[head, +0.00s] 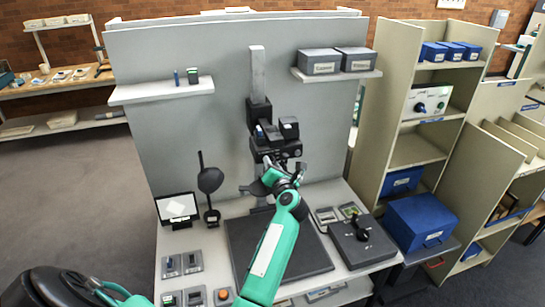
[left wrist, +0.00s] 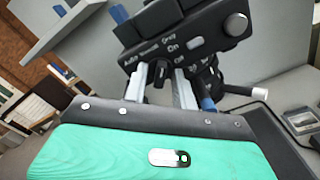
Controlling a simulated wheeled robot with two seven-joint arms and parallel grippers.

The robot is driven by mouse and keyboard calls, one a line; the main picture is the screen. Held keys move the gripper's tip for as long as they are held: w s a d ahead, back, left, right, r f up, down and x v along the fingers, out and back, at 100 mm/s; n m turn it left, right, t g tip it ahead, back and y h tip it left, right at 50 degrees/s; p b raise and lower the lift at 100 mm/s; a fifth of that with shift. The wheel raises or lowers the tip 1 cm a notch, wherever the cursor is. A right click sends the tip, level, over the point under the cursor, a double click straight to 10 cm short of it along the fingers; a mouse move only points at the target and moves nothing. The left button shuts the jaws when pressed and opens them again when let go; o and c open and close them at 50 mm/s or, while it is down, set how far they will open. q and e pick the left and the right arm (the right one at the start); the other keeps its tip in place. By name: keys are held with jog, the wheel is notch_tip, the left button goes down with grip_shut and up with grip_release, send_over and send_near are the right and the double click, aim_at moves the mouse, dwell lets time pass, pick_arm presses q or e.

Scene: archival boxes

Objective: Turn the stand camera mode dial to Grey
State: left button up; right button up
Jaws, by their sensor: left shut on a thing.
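The stand camera (head: 270,148) is a black unit on a grey upright post in the middle of the head view. In the left wrist view its dark panel (left wrist: 205,28) is tilted and carries the words Auto, Manual and Grey in an arc, with On and Off beside them. The mode dial (left wrist: 161,72) is a small dark knob below the arc. My left gripper (head: 272,180) is at the underside of the camera; in the wrist view its two pale fingers (left wrist: 161,80) are closed on the dial's sides. Which word the dial points at is hard to tell. My right gripper is not visible.
A dark base board (head: 305,262) lies under the camera on the white bench. A small screen (head: 178,209) and a black paddle-shaped thing (head: 210,181) stand left. A black control box with a lever (head: 362,240) stands right. Shelves with blue boxes (head: 420,222) are further right.

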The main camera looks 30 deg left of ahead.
pick_arm(q)
jog(key=shift+m+p, duration=1)
jog(key=shift+m, duration=0.1)
jog(key=o, duration=0.6)
jog(key=shift+d, duration=0.1)
